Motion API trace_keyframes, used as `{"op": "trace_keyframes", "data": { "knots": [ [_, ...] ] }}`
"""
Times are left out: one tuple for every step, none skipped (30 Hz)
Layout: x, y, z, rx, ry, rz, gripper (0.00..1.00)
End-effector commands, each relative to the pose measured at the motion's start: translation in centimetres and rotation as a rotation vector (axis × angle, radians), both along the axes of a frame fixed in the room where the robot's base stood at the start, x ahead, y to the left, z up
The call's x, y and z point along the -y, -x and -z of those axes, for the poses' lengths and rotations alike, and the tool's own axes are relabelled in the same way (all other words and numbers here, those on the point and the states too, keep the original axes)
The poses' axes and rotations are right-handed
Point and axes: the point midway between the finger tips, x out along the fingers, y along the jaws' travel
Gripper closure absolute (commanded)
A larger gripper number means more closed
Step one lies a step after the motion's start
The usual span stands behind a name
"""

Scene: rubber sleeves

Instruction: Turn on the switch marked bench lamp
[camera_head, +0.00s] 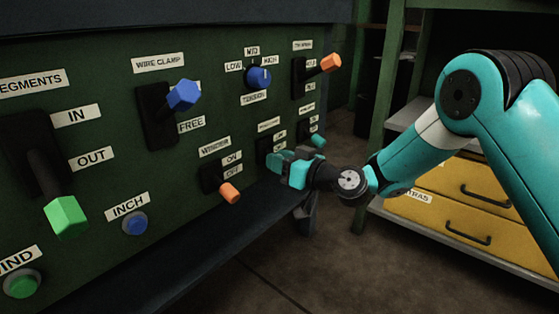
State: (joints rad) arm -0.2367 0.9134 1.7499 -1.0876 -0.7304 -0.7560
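No label reading bench lamp is legible. Two small labels near my gripper, one (268,124) above a dark switch plate (263,148) and one (307,108) above a switch with a teal lever (318,141), are too small to read surely. My gripper (275,166) is in front of the lower part of the dark plate, and that switch's lever is hidden or merges with the gripper. I cannot tell whether the gripper touches it, or whether its fingers are apart. The teal lever is just right of the gripper and points down.
The winder switch (230,193), orange and tilted down, is close left of my gripper. A blue tension knob (258,79) and another orange lever (331,63) are above. The wire clamp lever (183,96) juts out further left. Yellow drawers (450,220) stand right, behind my arm.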

Motion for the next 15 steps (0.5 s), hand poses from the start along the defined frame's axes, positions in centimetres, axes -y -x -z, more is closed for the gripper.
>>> {"op": "trace_keyframes", "data": {
  "knots": [
    [0.0,0.0,0.0,-0.001,-0.001,0.0,0.96],
    [0.0,0.0,0.0,-0.001,-0.001,-0.001,0.96],
    [0.0,0.0,0.0,-0.001,0.0,0.0,0.96],
    [0.0,0.0,-0.1,-0.002,0.001,0.0,0.96],
    [0.0,0.0,-0.1,-0.004,0.003,-0.001,0.96],
    [0.0,0.0,-0.2,-0.006,0.007,0.0,0.96],
    [0.0,0.1,-0.3,-0.01,0.01,-0.001,0.96],
    [0.0,0.1,-0.5,-0.014,0.015,-0.001,0.96],
    [0.0,0.1,-0.6,-0.02,0.024,-0.002,0.96],
    [0.0,0.1,-0.7,-0.026,0.032,-0.002,0.96],
    [0.0,0.1,-0.9,-0.033,0.042,-0.002,0.96],
    [0.0,0.1,-1.1,-0.044,0.055,-0.001,0.96],
    [0.0,0.1,-1.3,-0.053,0.067,-0.002,0.96],
    [0.0,0.1,-1.5,-0.063,0.081,-0.002,0.96],
    [0.1,0.1,-1.7,-0.079,0.1,-0.002,0.96]
  ]
}}
